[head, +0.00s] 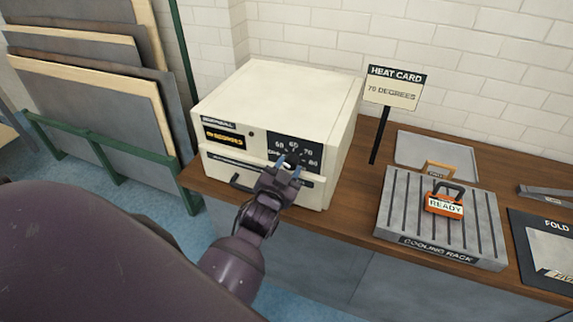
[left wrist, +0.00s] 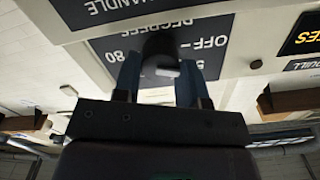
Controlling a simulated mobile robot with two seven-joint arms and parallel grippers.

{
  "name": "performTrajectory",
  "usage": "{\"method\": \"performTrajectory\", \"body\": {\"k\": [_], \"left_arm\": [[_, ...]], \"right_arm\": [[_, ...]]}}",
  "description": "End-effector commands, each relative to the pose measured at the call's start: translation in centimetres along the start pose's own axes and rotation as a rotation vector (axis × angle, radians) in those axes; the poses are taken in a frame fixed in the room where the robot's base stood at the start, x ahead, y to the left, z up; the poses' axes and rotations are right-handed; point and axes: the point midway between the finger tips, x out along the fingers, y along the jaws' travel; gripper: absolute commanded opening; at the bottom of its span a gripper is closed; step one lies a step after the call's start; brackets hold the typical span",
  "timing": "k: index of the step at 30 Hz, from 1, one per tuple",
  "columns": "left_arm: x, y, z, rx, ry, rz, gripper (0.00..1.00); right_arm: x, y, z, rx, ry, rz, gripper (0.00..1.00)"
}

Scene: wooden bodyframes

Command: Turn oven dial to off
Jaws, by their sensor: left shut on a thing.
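The oven is a cream box (head: 275,95) on the wooden bench. Its front has a black dial panel (head: 308,148) with numbers including 60, 70 and 80. The panel also shows in the left wrist view (left wrist: 202,42), where OFF and 80 can be read. My left gripper (head: 287,166) is at this panel, its two blue fingers (left wrist: 158,78) shut on the dark round dial (left wrist: 160,47). In the head view the gripper mostly hides the dial, and I cannot tell which mark it points to. My right gripper is not in view.
A heat card sign (head: 394,88) reading 70 degrees stands right of the oven. A cooling rack (head: 396,203) holds an orange READY tag (head: 444,205). An oven handle (head: 240,184) is low on the front. Panels in a green rack (head: 65,150) stand at left.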

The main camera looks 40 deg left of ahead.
Motion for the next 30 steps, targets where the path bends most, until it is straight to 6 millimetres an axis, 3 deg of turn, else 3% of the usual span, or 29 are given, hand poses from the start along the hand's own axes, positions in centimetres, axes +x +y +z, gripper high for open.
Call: {"method": "performTrajectory", "body": {"k": [5, 13, 30], "left_arm": [[0.0, -0.1, -0.2, -0.147, -0.002, 0.0, 0.15], [0.0, -0.1, -0.1, -0.305, -0.002, 0.0, 0.15], [0.0, 0.0, 0.0, -0.39, 0.0, 0.0, 0.15]], "right_arm": [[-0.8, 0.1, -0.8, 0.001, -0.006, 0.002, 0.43], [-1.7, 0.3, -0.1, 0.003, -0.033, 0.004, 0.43], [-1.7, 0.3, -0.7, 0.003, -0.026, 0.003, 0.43]]}}
